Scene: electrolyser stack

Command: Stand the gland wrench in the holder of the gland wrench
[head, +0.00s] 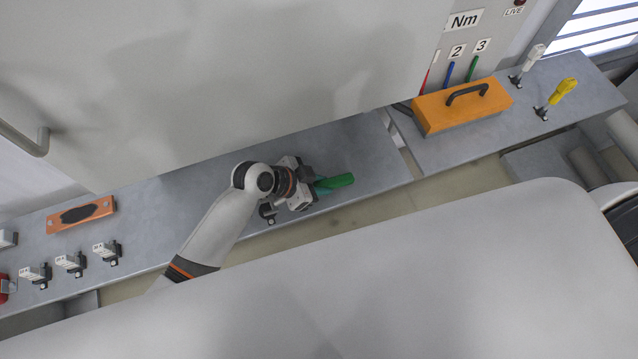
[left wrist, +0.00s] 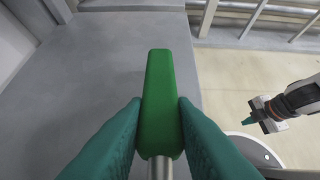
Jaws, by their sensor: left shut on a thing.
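The gland wrench appears to be the tool with a green handle (head: 337,182) and a metal shaft. My left gripper (head: 316,186) is shut on it, above the front part of the bench. In the left wrist view the green handle (left wrist: 160,95) stands between the two teal fingers, with the shaft below it. A small black holder (head: 268,212) is on the bench edge beside my left gripper, partly hidden by it; I cannot tell for sure that it is the wrench's. My right gripper (left wrist: 268,122) shows small in the left wrist view, over the floor, its opening unclear.
The grey bench (head: 365,150) is clear right of my left gripper. An orange box (head: 462,108) with a black handle stands farther right, near a yellow tool (head: 563,90) in a holder. Several white labelled pieces (head: 105,250) and an orange plate (head: 82,215) are at the left.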

